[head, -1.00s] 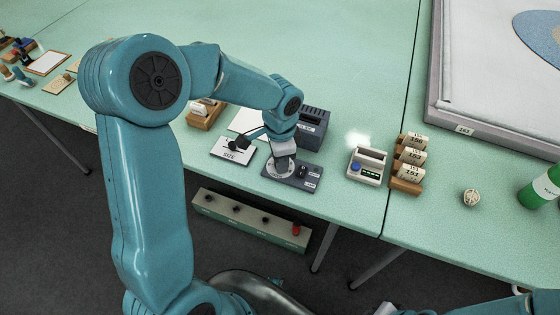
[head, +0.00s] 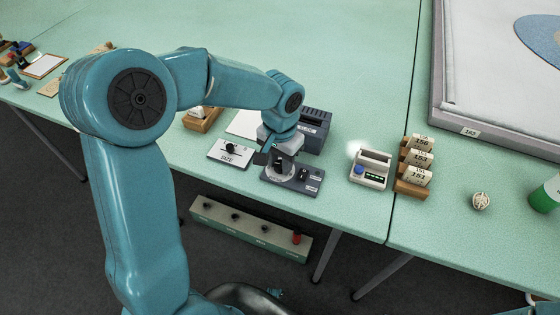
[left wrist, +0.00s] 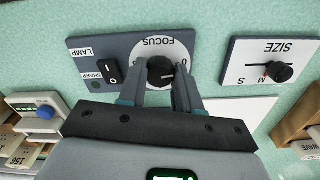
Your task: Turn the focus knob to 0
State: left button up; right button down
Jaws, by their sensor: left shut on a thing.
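The focus knob (left wrist: 160,71) is a black round knob on a pale dial marked FOCUS, upside down in the left wrist view. The dial is on a dark grey panel (left wrist: 118,50) that also carries a LAMP switch (left wrist: 110,73) and a SHARP lamp (left wrist: 96,85). My left gripper (left wrist: 161,75) has its two fingers around the knob and is shut on it. In the head view my left gripper (head: 279,172) points down at the dial and hides most of it. The knob's pointer and the full scale cannot be read.
A white SIZE panel (head: 231,154) with a black knob stands left of the focus panel. A white device with a blue button (head: 370,172) and a wooden rack of numbered cards (head: 411,187) stand to the right. The table front (head: 345,215) is clear.

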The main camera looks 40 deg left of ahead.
aim_at(280, 164)
dwell(0.3)
pick_arm(q)
jog(key=o, duration=1)
jog(key=shift+o, duration=0.2)
notch_tip(280, 164, up, 16)
jog(key=p, duration=0.2)
jog(key=shift+r, duration=0.2)
